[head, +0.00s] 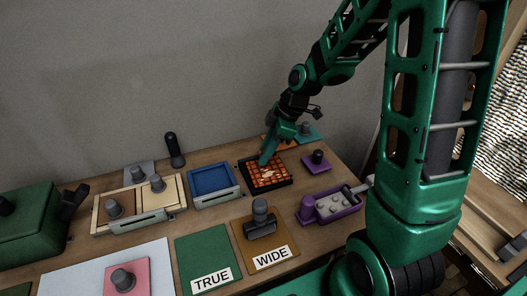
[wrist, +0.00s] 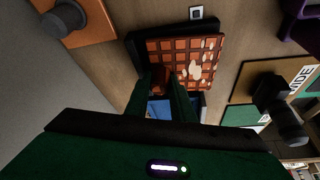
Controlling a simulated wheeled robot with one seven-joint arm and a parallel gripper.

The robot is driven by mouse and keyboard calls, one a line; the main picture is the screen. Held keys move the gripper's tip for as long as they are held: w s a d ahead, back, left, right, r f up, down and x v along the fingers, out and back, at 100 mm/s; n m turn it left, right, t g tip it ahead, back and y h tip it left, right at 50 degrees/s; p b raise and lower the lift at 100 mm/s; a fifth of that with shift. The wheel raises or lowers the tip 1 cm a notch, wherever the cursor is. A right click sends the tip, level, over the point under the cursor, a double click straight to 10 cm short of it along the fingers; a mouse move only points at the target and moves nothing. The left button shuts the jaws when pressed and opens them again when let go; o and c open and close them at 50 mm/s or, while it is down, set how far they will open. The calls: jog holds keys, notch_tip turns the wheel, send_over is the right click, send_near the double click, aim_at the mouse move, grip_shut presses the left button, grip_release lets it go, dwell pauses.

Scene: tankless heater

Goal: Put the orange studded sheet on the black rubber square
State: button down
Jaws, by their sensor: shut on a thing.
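The orange studded sheet (head: 271,174) is a square grid of orange-brown blocks with pale patches. It also shows in the wrist view (wrist: 190,52). It is over the black rubber square (head: 288,183), whose dark edge shows around it in the head view. In the wrist view the black square (wrist: 137,42) shows mostly along the sheet's left and upper sides. I cannot tell whether the sheet rests flat on it or is slightly above. My gripper (head: 264,160) points down at the sheet's back-left part, shut on it; its fingers (wrist: 166,82) hide the grip.
A blue tray (head: 211,180) stands left of the black square. A purple block with a dark knob (head: 317,163) and a purple tray (head: 335,205) are to the right. A grey-knobbed piece (head: 261,222) stands on the WIDE board (head: 278,247) in front. An orange board (wrist: 75,20) lies behind.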

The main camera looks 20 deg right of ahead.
jog(key=shift+f, duration=0.45)
dwell(0.5)
jog(key=c, duration=1.4)
grip_release()
jog(key=shift+c, duration=0.2)
jog(key=shift+w+d+r, duration=0.1)
jog(key=shift+w+r, duration=0.05)
jog(key=shift+d+r, duration=0.1)
jog(key=shift+r, duration=0.15)
jog(key=v, duration=1)
jog(key=shift+s, duration=0.25)
